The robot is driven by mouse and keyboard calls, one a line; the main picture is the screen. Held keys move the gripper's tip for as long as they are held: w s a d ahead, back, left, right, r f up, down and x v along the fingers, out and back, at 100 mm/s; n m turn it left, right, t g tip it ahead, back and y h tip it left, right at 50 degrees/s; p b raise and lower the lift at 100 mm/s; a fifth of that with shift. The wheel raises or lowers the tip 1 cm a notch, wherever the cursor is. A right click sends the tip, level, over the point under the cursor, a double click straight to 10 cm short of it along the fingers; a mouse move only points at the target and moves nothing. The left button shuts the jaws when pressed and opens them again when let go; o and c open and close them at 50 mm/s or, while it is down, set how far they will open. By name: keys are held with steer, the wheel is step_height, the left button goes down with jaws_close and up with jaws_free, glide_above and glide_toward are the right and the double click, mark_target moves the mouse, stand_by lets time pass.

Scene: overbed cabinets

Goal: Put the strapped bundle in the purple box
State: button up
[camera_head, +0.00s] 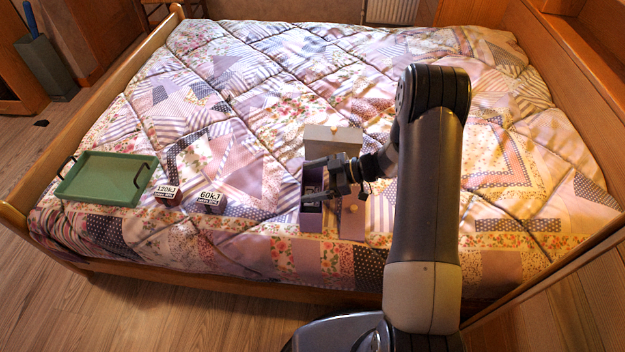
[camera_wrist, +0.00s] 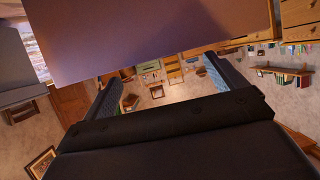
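Small dark blocks marked 120kJ (camera_head: 168,195) and 60kJ (camera_head: 211,202) sit to the left. A green tray (camera_head: 88,190) lies further left. Quilt behind is clear.

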steer(key=shift+o, duration=0.6)
steer(key=shift+d, duration=0.1)
steer(key=p+v, duration=0.1)
steer(key=v, duration=0.9)
steer(key=shift+d, duration=0.25)
steer(key=shift+a+r, duration=0.1)
steer(key=b+x, duration=0.1)
steer(key=x, duration=0.9)
steer(key=shift+a+f, duration=0.25)
steer(key=shift+a, duration=0.05)
steer(key=shift+r+b, duration=0.1)
steer(key=shift+b, duration=0.2)
steer(key=shift+d+r+p, duration=0.15)
steer(key=shift+r+p, duration=0.05)
steer(key=shift+p, duration=0.3)
